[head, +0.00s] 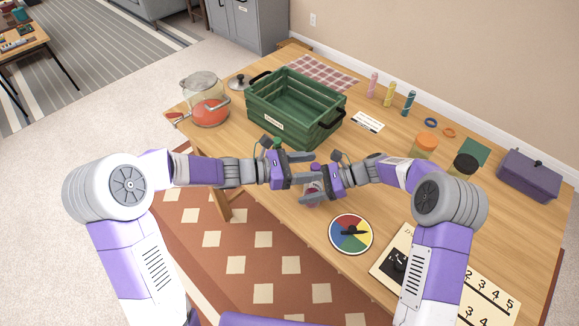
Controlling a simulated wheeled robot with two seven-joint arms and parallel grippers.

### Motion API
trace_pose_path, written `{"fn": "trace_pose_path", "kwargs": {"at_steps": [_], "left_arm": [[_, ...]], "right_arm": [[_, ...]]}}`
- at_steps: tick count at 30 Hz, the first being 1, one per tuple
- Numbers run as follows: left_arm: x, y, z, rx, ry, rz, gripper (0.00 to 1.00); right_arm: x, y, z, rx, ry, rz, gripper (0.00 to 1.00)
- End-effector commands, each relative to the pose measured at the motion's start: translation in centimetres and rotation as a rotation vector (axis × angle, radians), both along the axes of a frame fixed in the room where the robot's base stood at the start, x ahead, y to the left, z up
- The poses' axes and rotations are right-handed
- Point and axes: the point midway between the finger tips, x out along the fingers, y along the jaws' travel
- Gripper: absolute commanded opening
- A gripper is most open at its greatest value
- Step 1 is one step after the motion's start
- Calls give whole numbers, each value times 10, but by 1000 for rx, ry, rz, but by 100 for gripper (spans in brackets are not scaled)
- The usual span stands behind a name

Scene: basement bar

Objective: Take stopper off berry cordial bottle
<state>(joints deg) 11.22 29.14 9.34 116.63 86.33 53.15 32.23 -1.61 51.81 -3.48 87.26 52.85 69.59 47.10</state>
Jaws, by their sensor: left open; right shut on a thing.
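The berry cordial bottle (312,187) shows as a small dark red and pinkish shape between my two grippers, near the table's front edge. A small purple top, which looks like its stopper (316,167), shows just above it. My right gripper (312,193) comes in from the right and is shut on the bottle. My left gripper (307,168) comes in from the left, open, with its fingers beside the stopper. Fingers hide much of the bottle, and I cannot tell whether the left fingers touch the stopper.
A green crate (322,133) stands behind my grippers. A colour wheel (351,234) and number boards (487,301) lie in front.

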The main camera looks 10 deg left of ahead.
Motion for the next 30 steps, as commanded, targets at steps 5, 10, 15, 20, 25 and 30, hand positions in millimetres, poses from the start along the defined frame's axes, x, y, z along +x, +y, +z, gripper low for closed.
{"fn": "trace_pose_path", "kwargs": {"at_steps": [5, 10, 15, 20, 25, 30], "left_arm": [[6, -16, -3, 0, 0, -1, 57], [7, -20, -3, 0, -1, 0, 57], [7, -20, -3, 0, -1, 0, 57], [7, -19, -3, 0, -1, 0, 36], [7, -19, -3, 0, -1, 0, 10], [7, -19, -3, 0, -1, 0, 0]], "right_arm": [[0, 0, 1, 1, -1, 0, 6], [0, 0, 1, 1, -1, 0, 6], [0, 0, 1, 1, -1, 0, 6], [0, 0, 1, 1, -1, 0, 6], [0, 0, 1, 1, -1, 0, 6], [0, 0, 1, 1, -1, 0, 6]]}}
